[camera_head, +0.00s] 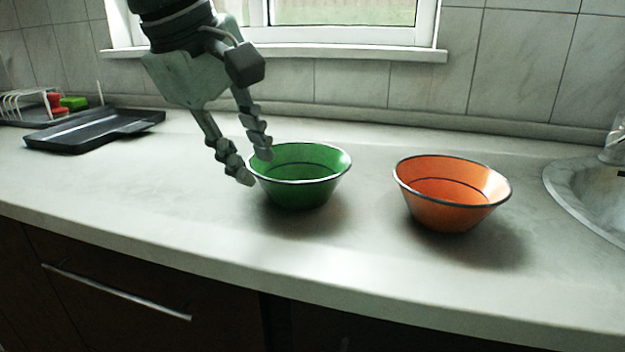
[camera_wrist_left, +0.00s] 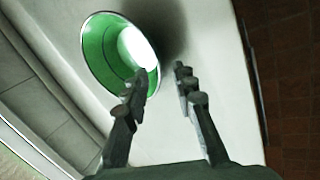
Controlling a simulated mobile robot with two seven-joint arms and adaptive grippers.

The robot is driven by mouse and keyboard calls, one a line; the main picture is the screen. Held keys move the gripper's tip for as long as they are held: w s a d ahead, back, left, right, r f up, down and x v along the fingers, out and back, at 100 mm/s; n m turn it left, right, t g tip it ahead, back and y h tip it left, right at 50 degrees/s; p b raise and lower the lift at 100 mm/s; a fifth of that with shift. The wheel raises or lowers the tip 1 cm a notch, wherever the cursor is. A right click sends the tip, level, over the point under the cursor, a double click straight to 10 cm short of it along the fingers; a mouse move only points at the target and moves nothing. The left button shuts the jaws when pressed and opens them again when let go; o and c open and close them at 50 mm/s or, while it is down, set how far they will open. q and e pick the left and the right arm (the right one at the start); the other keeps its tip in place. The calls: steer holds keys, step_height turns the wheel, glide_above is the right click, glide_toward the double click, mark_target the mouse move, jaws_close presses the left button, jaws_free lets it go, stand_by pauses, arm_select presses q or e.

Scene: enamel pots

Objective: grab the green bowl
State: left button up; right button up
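The green bowl (camera_head: 300,190) stands upright on the counter, with a dark rim, and looks empty. My left gripper (camera_head: 253,168) is open at the bowl's left rim, pointing down, its two fingers apart with the tips near rim height. In the left wrist view the green bowl (camera_wrist_left: 98,45) is at the upper left, and one finger of the left gripper (camera_wrist_left: 160,78) overlaps its rim while the other is over bare counter. I cannot tell if a finger touches the rim. My right gripper is not in view.
An orange bowl (camera_head: 452,205) stands to the right of the green one, with a gap between. A sink (camera_head: 590,195) is at the far right. A black tray (camera_head: 90,132) and a dish rack (camera_head: 28,104) are at the left. The counter's front strip is clear.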

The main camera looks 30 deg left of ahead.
mark_target(268, 182)
arm_select(q)
steer(key=x, duration=0.6)
steer(key=shift+d+r, duration=0.1)
steer(key=shift+d, duration=0.05)
steer(key=shift+w, duration=0.1)
jaws_close()
steer(key=shift+r, duration=0.1)
